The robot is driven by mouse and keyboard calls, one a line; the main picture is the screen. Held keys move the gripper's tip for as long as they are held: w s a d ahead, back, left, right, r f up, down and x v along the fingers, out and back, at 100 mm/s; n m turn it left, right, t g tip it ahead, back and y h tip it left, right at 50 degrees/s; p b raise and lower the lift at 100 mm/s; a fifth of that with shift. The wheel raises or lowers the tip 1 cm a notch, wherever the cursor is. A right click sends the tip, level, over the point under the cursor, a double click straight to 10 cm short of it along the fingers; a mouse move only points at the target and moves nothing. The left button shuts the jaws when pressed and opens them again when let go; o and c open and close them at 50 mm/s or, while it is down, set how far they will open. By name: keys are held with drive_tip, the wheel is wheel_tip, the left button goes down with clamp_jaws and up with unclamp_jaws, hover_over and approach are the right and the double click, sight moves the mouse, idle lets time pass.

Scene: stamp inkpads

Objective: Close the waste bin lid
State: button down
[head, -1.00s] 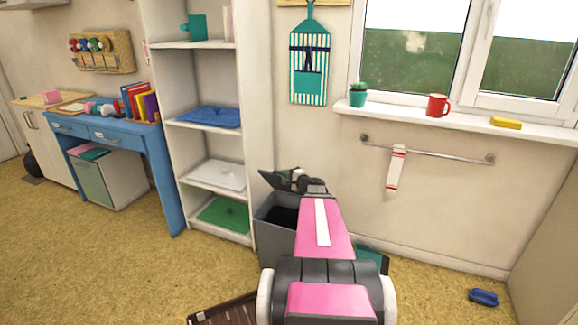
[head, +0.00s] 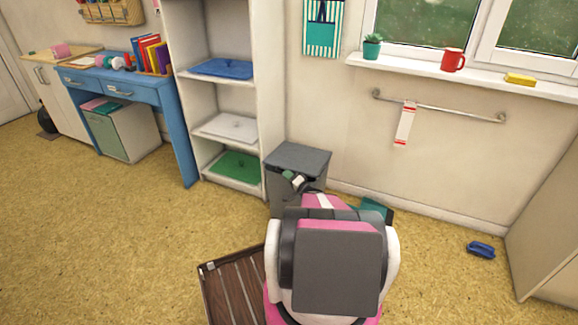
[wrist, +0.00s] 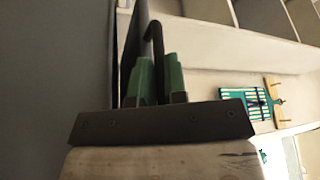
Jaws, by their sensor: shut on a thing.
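The grey waste bin (head: 280,196) stands on the floor at the right of the shelf unit in the head view. Its lid (head: 300,157) lies roughly level across the top; a dark line shows under its front edge, so I cannot tell if it is fully shut. My gripper (head: 294,181) is at the lid's front edge, partly hidden by my arm. In the wrist view my gripper's green fingers (wrist: 157,82) are close together on a thin dark part (wrist: 154,45), seemingly of the lid. The grey surface at the left there is probably the bin.
A shelf unit (head: 222,100) stands close at the bin's left. A brown slatted thing (head: 232,283) lies on the floor in front. A teal thing (head: 374,209) is at the right of the bin by the wall. A blue thing (head: 481,249) lies farther right.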

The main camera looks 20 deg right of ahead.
drive_tip(key=shift+w+d+f, duration=0.1)
drive_tip(key=shift+d+f, duration=0.05)
drive_tip(key=shift+f, duration=1.05)
drive_tip(key=shift+w+d+f, duration=0.1)
drive_tip(key=shift+f, duration=1.15)
drive_tip(key=c, duration=1.4)
unclamp_jaws()
drive_tip(key=shift+c, duration=0.2)
drive_tip(key=shift+s+a, duration=0.1)
drive_tip(key=shift+s, duration=0.05)
